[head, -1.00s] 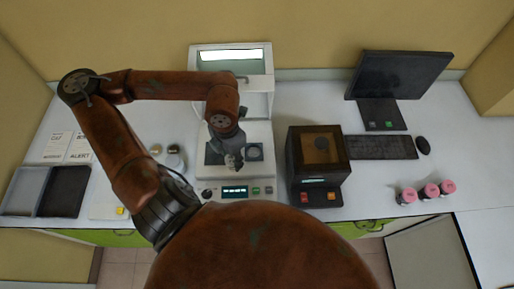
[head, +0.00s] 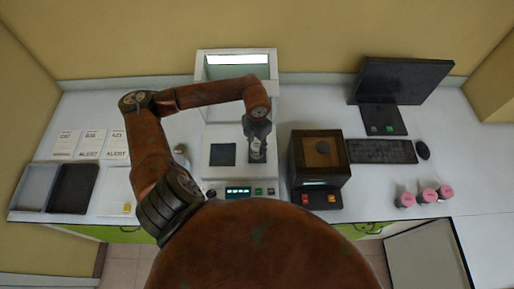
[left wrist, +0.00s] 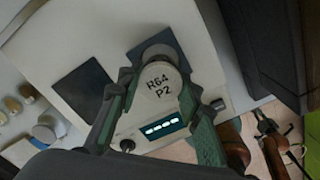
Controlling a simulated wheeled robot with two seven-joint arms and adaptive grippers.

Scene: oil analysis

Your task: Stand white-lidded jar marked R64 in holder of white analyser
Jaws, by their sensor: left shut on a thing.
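The white-lidded jar marked R64 P2 (left wrist: 160,84) is between the fingers of my left gripper (left wrist: 150,100), which is shut on it. Its lid faces the wrist camera. In the head view the left gripper (head: 257,152) points down over the right part of the white analyser (head: 213,174). A dark square with a round grey ring, the holder (left wrist: 143,50), shows just behind the jar in the left wrist view. The jar and gripper cover much of it; I cannot tell whether the jar touches it. My right gripper is not seen.
A dark box-shaped device (head: 318,170) stands close right of the analyser. A dark square plate (head: 222,154) is on the analyser's left. Several pink-lidded jars (head: 427,195), a keyboard (head: 381,151) and a monitor (head: 404,80) are at right. Trays (head: 72,190) and cards (head: 90,143) are at left.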

